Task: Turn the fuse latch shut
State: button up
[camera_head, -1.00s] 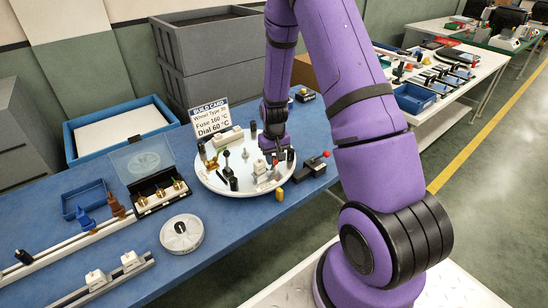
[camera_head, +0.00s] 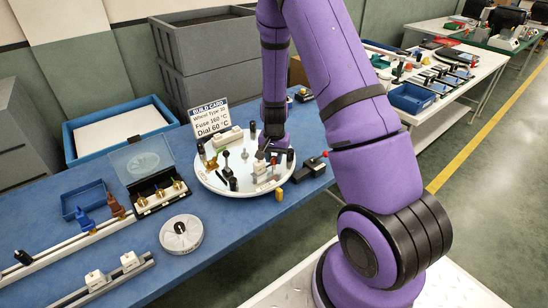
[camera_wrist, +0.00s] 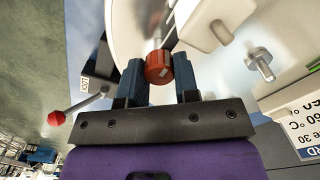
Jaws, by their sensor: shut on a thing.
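In the wrist view a short red cylindrical knob (camera_wrist: 158,67) with a white mark on its face sits between the two fingers of my gripper (camera_wrist: 159,80), which is shut on it. The knob is on a shaft over the white round plate (camera_wrist: 130,22). In the head view my gripper (camera_head: 268,150) is low over the rear right part of the white turntable plate (camera_head: 240,190). I cannot tell for certain that this knob is the fuse latch.
A white block (camera_wrist: 205,22) and a metal post (camera_wrist: 260,66) stand close to the gripper. A red-ball lever (camera_wrist: 56,118) sticks out beside the plate. The build card (camera_head: 209,119) stands behind the plate. A white dial disc (camera_head: 181,234) lies front left.

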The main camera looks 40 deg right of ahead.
aim_at(274, 157)
dwell(0.4)
jog(key=o, duration=0.7)
jog(key=shift+c, duration=0.2)
jog(key=shift+r, duration=0.1)
notch_tip(274, 157, up, 11)
jog(key=shift+f, duration=0.2)
